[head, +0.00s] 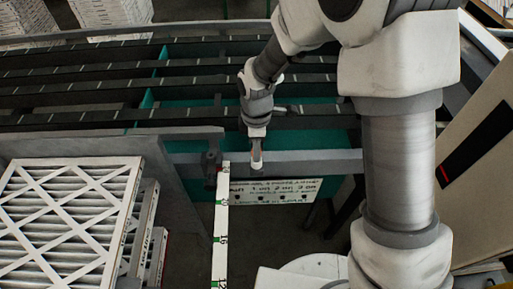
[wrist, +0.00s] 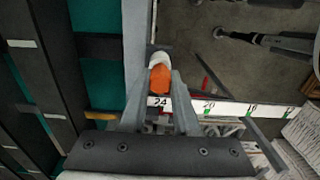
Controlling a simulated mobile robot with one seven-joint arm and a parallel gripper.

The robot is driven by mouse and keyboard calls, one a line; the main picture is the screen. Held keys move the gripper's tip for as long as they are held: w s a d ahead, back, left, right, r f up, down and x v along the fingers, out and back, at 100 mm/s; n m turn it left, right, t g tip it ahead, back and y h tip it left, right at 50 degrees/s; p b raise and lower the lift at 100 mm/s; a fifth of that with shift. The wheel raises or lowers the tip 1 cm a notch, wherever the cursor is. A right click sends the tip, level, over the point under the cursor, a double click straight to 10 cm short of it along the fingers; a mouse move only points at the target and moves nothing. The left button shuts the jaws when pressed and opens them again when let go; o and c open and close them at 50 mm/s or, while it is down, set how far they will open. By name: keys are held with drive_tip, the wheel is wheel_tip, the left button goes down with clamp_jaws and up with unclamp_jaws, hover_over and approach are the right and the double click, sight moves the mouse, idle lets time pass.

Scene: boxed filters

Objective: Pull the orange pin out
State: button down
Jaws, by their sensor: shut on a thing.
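The orange pin (wrist: 160,78) shows in the wrist view, beside a grey rail and just above the "24" mark of a white measuring strip. A pale rounded piece sits at its far end. My gripper (wrist: 162,84) is shut on the pin, with one finger on each side. In the head view my gripper (head: 256,160) points down at the grey rail (head: 310,161) at the front of the conveyor. The pin is too small and covered to make out clearly there. I cannot tell how deep it sits in the rail.
The white measuring strip (head: 220,245) runs toward the front from the rail. Boxed filters (head: 65,225) are stacked at the left. Dark conveyor slats (head: 110,90) lie behind the rail. A beige panel (head: 485,150) stands at the right.

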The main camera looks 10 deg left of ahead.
drive_tip(key=shift+r, duration=0.2)
drive_tip(key=shift+r+p, duration=2.1)
drive_tip(key=shift+r, duration=0.9)
wheel_tip(320, 180, up, 9)
drive_tip(key=p, duration=0.4)
drive_tip(key=shift+p, duration=0.4)
